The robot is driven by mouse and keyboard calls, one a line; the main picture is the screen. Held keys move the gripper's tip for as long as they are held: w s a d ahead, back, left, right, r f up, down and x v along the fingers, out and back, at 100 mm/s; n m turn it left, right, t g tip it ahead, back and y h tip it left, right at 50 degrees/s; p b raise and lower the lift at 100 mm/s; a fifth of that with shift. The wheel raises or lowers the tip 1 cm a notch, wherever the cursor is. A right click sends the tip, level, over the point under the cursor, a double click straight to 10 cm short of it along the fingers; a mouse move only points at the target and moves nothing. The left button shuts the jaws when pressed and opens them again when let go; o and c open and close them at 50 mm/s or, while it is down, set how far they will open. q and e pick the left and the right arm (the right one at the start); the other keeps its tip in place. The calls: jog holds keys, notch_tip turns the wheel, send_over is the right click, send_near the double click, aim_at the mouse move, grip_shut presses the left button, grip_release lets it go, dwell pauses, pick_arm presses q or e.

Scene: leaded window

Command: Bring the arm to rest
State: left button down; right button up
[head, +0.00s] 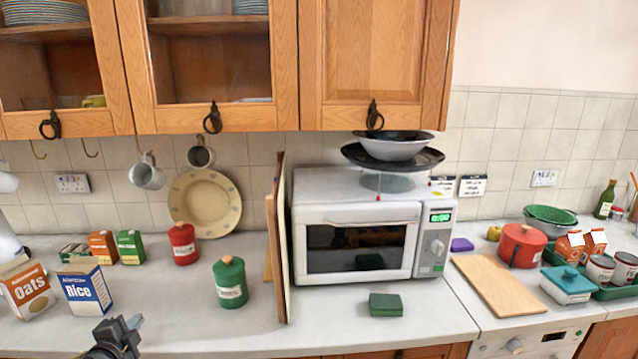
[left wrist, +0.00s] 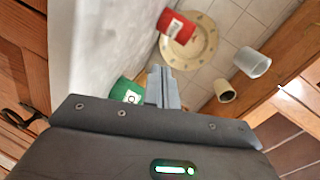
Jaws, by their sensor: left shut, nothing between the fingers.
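My left gripper (head: 134,322) shows at the bottom of the head view, low in front of the counter, left of the middle. Its fingers (left wrist: 163,82) are together and empty in the left wrist view. The green canister (head: 230,283) stands on the counter to the right of the gripper and apart from it in the head view. The blue Rice box (head: 84,291) stands to its left. My right gripper shows in neither view.
The counter (head: 180,300) is bare around the gripper. A red canister (head: 184,244) and a plate (head: 205,203) are at the back. Upright boards (head: 281,240) stand beside the microwave (head: 352,235). Cupboards (head: 205,60) overhang the counter; mugs (head: 147,172) hang below them.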

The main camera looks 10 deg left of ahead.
pick_arm(q)
jog(key=s+d+f+n+g+h, duration=0.2)
jog(key=s+d+f+n+g, duration=0.4)
jog(key=s+d+f, duration=0.9)
jog(key=s+d+n+g+h, duration=0.2)
jog(key=s+d+n+g, duration=0.25)
jog(key=s+d, duration=1)
notch_tip(320, 180, down, 34)
jog(key=s+g+b, duration=0.2)
jog(key=s+b, duration=0.1)
jog(key=b, duration=0.3)
jog(key=s+a+f+g+b, duration=0.1)
jog(key=s+a+f+b, duration=0.2)
jog(key=s+f, duration=1.2)
notch_tip(320, 180, down, 2)
jog(key=shift+s+a+f+m+b, duration=0.15)
jog(key=shift+s+m+b, duration=0.15)
jog(key=shift+b, duration=0.2)
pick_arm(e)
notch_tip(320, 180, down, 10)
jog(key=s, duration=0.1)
pick_arm(q)
jog(key=shift+w, duration=0.1)
